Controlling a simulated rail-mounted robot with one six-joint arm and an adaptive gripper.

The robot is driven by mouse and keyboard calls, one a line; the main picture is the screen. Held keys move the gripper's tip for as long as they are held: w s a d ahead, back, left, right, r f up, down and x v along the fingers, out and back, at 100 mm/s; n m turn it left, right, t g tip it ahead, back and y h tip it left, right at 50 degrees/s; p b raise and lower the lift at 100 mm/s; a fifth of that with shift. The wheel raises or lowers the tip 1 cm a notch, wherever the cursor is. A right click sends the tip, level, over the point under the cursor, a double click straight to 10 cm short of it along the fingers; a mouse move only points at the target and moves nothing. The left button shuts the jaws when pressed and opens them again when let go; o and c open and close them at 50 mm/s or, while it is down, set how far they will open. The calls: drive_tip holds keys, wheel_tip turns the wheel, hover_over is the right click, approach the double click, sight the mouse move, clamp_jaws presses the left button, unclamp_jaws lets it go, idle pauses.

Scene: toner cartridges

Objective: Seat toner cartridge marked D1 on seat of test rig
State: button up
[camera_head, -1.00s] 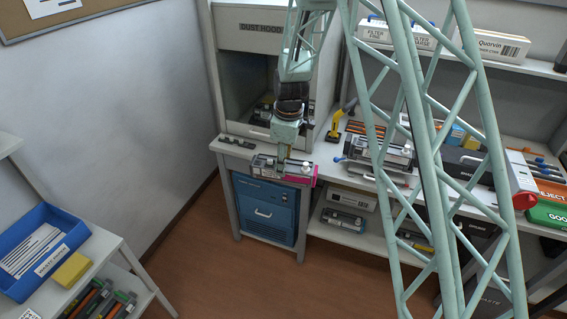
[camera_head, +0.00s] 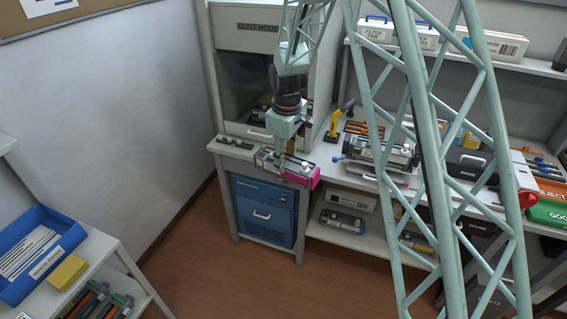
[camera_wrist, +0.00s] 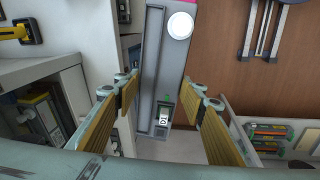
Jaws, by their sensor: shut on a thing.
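My gripper (camera_head: 289,158) is shut on a grey toner cartridge (camera_head: 272,160) with a magenta end, held in front of the bench edge near the dust hood. In the wrist view the cartridge (camera_wrist: 175,65) runs lengthwise between the two yellow-padded fingers (camera_wrist: 165,112). It has a white round disc on its far end and a small label low down; I cannot read its mark for certain. A grey device with a blue knob (camera_head: 378,152), which looks like the test rig, stands on the bench to the right. My arm's lattice partly hides it, and its seat is not clear.
The dust hood (camera_head: 259,27) stands behind with an item inside. A dark strip rack (camera_head: 235,143) lies on the bench at left. A yellow tool (camera_head: 334,124) stands between hood and device. A blue cabinet (camera_head: 262,209) is below. Red and green bins (camera_head: 545,212) are at right.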

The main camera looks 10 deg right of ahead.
sight(296, 158)
drive_tip(key=d+m+b, duration=0.1)
drive_tip(key=r+m, duration=0.1)
drive_tip(key=m, duration=0.1)
drive_tip(key=shift+w+d+r+m+h+b, duration=0.1)
drive_tip(key=shift+d+r+m+h+b, duration=0.15)
drive_tip(key=shift+d+m+h+b, duration=0.1)
drive_tip(key=d+m, duration=0.1)
drive_tip(key=d+r+m+b, duration=0.1)
drive_tip(key=m, duration=0.1)
drive_tip(key=shift+r+b, duration=0.25)
drive_tip(key=shift+b, duration=0.05)
drive_tip(key=shift+s+d+r+m+g+h+b, duration=0.1)
drive_tip(key=shift+d+r+m+g+h+b, duration=0.15)
drive_tip(key=shift+d+r+m+b, duration=0.7)
drive_tip(key=shift+s+d+r+m+g+h+b, duration=0.1)
drive_tip(key=shift+d+r+m+g, duration=0.3)
drive_tip(key=shift+m, duration=1.1)
drive_tip(key=shift+s+d+r+m+g+h+b, duration=0.15)
drive_tip(key=shift+d+r+m+b, duration=0.35)
drive_tip(key=shift+d+m, duration=0.55)
drive_tip(key=shift+w+a, duration=0.1)
drive_tip(key=shift+a, duration=0.05)
